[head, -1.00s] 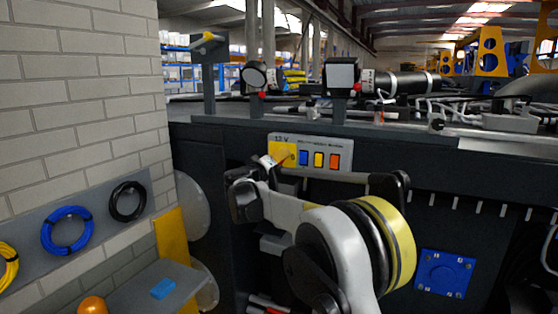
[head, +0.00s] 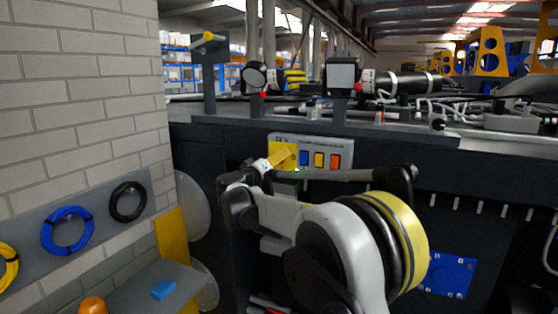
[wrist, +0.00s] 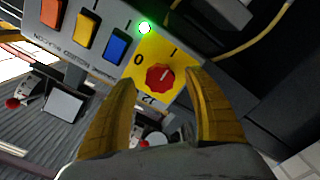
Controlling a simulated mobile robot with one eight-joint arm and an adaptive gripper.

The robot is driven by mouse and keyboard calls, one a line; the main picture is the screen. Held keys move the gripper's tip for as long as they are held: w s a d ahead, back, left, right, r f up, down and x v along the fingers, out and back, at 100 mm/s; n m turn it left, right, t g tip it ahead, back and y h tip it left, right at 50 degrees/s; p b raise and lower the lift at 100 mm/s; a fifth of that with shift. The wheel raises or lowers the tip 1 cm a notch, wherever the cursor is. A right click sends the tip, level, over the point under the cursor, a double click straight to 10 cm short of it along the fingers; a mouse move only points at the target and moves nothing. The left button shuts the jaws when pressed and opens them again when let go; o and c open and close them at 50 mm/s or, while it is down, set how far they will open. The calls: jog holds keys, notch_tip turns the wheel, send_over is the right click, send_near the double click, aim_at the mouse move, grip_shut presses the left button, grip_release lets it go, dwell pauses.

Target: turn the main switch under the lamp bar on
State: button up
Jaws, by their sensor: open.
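The main switch is a red rotary knob (wrist: 159,79) on a yellow plate marked 0 and I (wrist: 137,72) in the wrist view. Its small pale mark appears to point toward the I. A green lamp (wrist: 144,28) beside the plate is lit. My gripper (wrist: 161,77) is open, with one yellow finger on each side of the knob; whether they touch it is unclear. In the head view my gripper (head: 284,159) is in front of the yellow plate (head: 276,146) and hides the knob.
Blue (wrist: 115,46), yellow (wrist: 87,31) and orange (wrist: 53,12) rocker switches sit beside the plate on the grey panel (head: 347,149). A brick wall (head: 80,90) stands at left, with a shelf (head: 150,290) below. A blue plate (head: 448,274) is low at right.

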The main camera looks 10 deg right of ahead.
jog(key=v, duration=0.8)
jog(key=shift+s+a, duration=0.25)
jog(key=shift+s, duration=0.05)
jog(key=shift+d, duration=0.1)
jog(key=s+d+f+m+g+y+b, duration=0.1)
jog(key=s+d+f+g+y+b, duration=0.15)
jog(key=s+d+f+b, duration=0.55)
jog(key=s+d+f+g+y+b, duration=0.1)
jog(key=s+d+f+g+b, duration=0.25)
jog(key=s+f, duration=0.7)
jog(key=s+a+f+y+b, duration=0.1)
jog(key=s+f+y+b, duration=0.1)
jog(key=s+f, duration=0.6)
jog(key=s+a+f+g+y+b, duration=0.1)
jog(key=s+a+f+y+b, duration=0.1)
jog(key=s+f+b, duration=0.3)
jog(key=s+a+f+y+b, duration=0.1)
jog(key=s+f+y+b, duration=0.2)
jog(key=s+f, duration=0.7)
jog(key=s+b, duration=0.1)
jog(key=s, duration=0.2)
jog(key=shift+a+f+m, duration=0.3)
jog(key=shift+a+f, duration=0.05)
jog(key=shift+f, duration=0.05)
jog(key=shift+c, duration=0.2)
